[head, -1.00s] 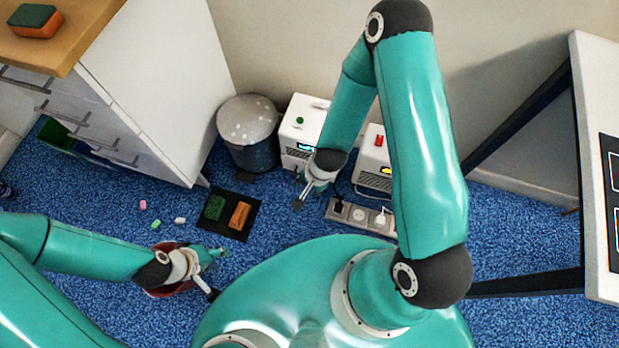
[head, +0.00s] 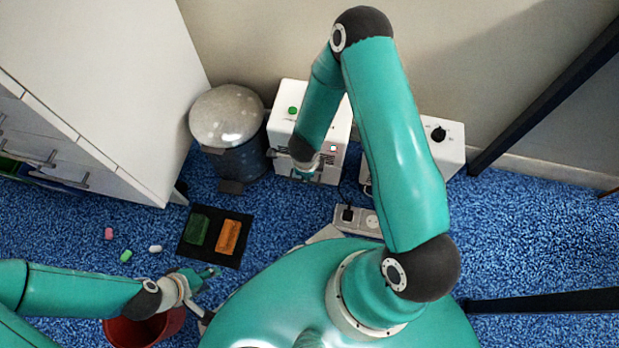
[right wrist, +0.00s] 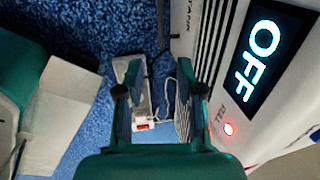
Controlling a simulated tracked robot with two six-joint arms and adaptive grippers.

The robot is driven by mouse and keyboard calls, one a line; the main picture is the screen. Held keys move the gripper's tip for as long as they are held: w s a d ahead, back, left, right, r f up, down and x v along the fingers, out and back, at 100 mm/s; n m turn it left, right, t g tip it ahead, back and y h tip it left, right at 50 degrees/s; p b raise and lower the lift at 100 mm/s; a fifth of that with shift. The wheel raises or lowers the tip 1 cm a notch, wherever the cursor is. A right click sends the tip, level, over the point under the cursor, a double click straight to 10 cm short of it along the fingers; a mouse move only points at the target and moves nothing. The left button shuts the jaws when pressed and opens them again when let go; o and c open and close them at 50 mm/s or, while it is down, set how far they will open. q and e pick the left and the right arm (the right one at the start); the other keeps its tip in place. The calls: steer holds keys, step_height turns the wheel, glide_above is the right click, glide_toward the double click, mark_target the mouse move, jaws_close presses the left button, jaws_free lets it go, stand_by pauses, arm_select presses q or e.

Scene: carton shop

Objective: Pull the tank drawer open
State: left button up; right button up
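A white machine (head: 338,125) with a green button stands against the wall in the head view. The right wrist view shows its white front (right wrist: 205,110) close by, with a lit OFF display (right wrist: 265,52), a red light and partly cut-off "TANK" lettering. The tank drawer's edges and handle cannot be made out. My right gripper (head: 307,174) is at the lower front of this machine. In the right wrist view (right wrist: 160,98) its fingers are apart with nothing between them; contact cannot be told.
A second white machine (head: 446,146) with a dark knob stands to the right, partly behind my arm. A power strip (head: 352,226) lies before them. A grey bin (head: 238,160), a black mat (head: 209,257) with two sponges and a white cabinet (head: 125,100) are left.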

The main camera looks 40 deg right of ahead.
steer(key=d+f+b, duration=0.1)
steer(key=f+b, duration=0.1)
steer(key=f, duration=0.3)
steer(key=w+f+b, duration=0.1)
steer(key=f+b, duration=0.1)
steer(key=f, duration=0.3)
steer(key=d+f+b, duration=0.1)
steer(key=f+b, duration=0.1)
steer(key=f, duration=0.3)
steer(key=shift+w+d, duration=0.3)
steer(key=shift+w, duration=0.05)
jaws_close()
